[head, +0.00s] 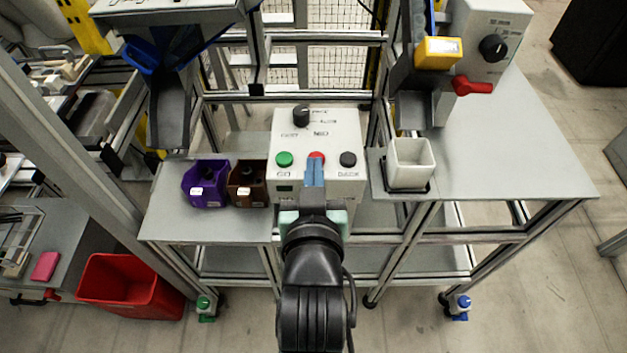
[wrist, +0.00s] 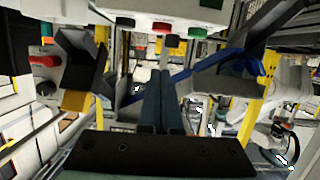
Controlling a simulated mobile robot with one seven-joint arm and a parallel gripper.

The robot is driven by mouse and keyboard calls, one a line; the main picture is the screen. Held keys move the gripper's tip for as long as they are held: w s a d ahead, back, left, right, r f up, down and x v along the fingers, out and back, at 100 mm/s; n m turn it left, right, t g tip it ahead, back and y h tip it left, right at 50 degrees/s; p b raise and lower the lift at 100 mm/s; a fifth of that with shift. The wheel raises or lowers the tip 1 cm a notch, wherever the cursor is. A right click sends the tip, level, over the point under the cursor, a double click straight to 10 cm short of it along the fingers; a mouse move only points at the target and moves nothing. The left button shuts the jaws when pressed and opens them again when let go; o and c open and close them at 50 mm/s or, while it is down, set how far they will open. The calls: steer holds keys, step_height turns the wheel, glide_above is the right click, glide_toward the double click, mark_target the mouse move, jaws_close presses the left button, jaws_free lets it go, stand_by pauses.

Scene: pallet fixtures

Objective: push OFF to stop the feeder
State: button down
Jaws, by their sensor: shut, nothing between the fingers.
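The white control box (head: 345,135) stands mid-table in the head view. It has a green button (head: 284,159), a red button (head: 316,157) and a black button (head: 348,159) in a row, with a black knob (head: 301,117) above. The red button's label is hidden behind my gripper, so I cannot read OFF. My gripper (head: 315,168) is shut and empty, its blue fingers just in front of the red button. In the wrist view the fingers (wrist: 162,75) appear below the red button (wrist: 162,27); I cannot tell whether they touch it.
A purple bin (head: 206,185) and a brown bin (head: 247,184) stand left of the box. A white container (head: 411,162) stands to the right. A second control box (head: 487,38), with a red handle (head: 473,87), is at the upper right.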

steer(key=v, duration=0.3)
steer(key=shift+s+r, duration=0.2)
steer(key=shift+s, duration=0.1)
stand_by(0.5)
step_height(320, 180, up, 27)
steer(key=w+t+p, duration=0.3)
steer(key=t, duration=0.4)
steer(key=s+r+t, duration=0.2)
steer(key=s+r, duration=0.2)
steer(key=r, duration=0.6)
steer(key=s+r+t+p, duration=0.1)
steer(key=s+r+t, duration=0.2)
steer(key=r, duration=0.7)
steer(key=shift+s+r+p, duration=0.3)
steer(key=shift+s, duration=0.05)
